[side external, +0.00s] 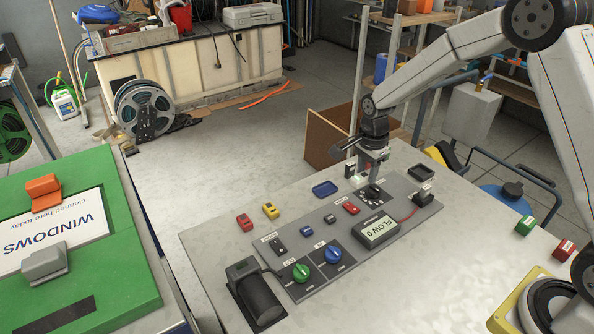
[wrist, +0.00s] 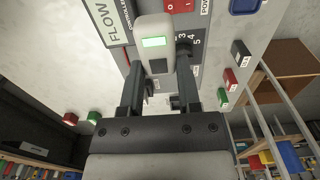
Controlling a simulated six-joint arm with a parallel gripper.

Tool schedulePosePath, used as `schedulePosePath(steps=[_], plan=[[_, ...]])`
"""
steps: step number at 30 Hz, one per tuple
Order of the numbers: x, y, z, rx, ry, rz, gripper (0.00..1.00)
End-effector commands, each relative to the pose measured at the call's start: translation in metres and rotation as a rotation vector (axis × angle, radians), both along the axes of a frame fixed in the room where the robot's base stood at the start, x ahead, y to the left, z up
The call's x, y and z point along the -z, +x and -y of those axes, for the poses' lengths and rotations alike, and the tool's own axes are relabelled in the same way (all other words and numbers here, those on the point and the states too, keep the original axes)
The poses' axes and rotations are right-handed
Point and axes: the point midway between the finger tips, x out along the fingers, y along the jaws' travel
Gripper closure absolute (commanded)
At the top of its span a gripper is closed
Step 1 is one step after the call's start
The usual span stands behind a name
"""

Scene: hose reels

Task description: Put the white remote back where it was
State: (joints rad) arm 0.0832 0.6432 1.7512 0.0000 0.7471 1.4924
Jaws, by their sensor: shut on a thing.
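The white remote (wrist: 155,42) has a lit green screen and shows upright between my fingers in the wrist view. My gripper (wrist: 158,85) is shut on it. In the side view my gripper (side external: 370,165) points down over the far part of the grey control panel (side external: 300,255). A pale, greenish bit of the remote (side external: 357,181) shows beside the fingers, close above the panel. A dark knob (wrist: 184,46) with numbers beside it is right by my right finger in the wrist view. Whether the remote touches the panel is hidden.
The panel holds a FLOW display (side external: 377,231), a green knob (side external: 301,271) and a blue knob (side external: 333,255). A blue tray (side external: 325,189) and a black tray (side external: 424,174) lie near it. Red (side external: 244,222) and yellow (side external: 270,211) blocks stand left.

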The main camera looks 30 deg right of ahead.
Motion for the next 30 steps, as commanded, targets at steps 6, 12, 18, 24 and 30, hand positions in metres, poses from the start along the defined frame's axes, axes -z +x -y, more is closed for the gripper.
schedulePosePath(steps=[6, 12, 18, 24, 30], plan=[[0.0, 0.0, -0.004, 0.031, 0.0, 0.0, 1.0], [0.0, 0.001, -0.016, 0.131, 0.0, 0.0, 1.0], [0.0, 0.001, -0.034, 0.293, 0.0, 0.0, 1.0], [0.001, 0.0, -0.054, 0.477, 0.0, 0.001, 1.0], [0.001, -0.001, -0.071, 0.643, 0.001, 0.001, 1.0]])
